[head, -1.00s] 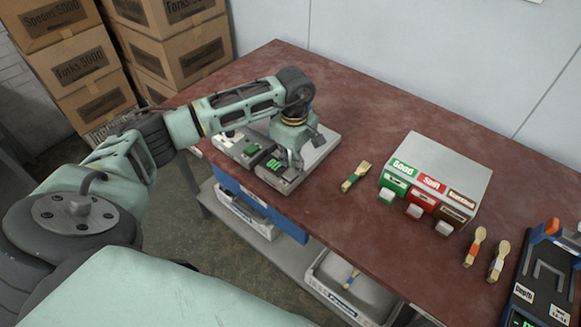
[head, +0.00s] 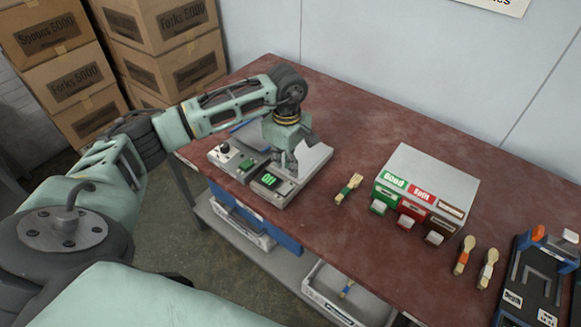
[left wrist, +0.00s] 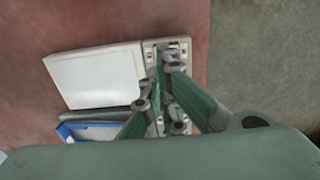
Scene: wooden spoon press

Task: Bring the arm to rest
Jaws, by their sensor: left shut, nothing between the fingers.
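My left arm (head: 225,108) reaches in from the left of the head view. Its gripper (head: 288,163) points down over the grey press unit (head: 315,158) on the table. The left gripper is shut and empty. In the left wrist view its fingers (left wrist: 165,90) are together above the unit's panel strip, beside a pale flat plate (left wrist: 98,78). The unit's front has a green lit display (head: 269,180) and a green button (head: 247,165). I cannot tell whether the fingertips touch the unit. My right gripper is not in view.
On the red-brown table (head: 400,140) stand a sorting box (head: 440,172) labelled Good and Split, a green-banded fork (head: 348,188), two spoons (head: 464,255) and a dark fixture (head: 535,275). Cardboard boxes (head: 160,50) are stacked behind. A blue tray (left wrist: 85,131) lies by the unit.

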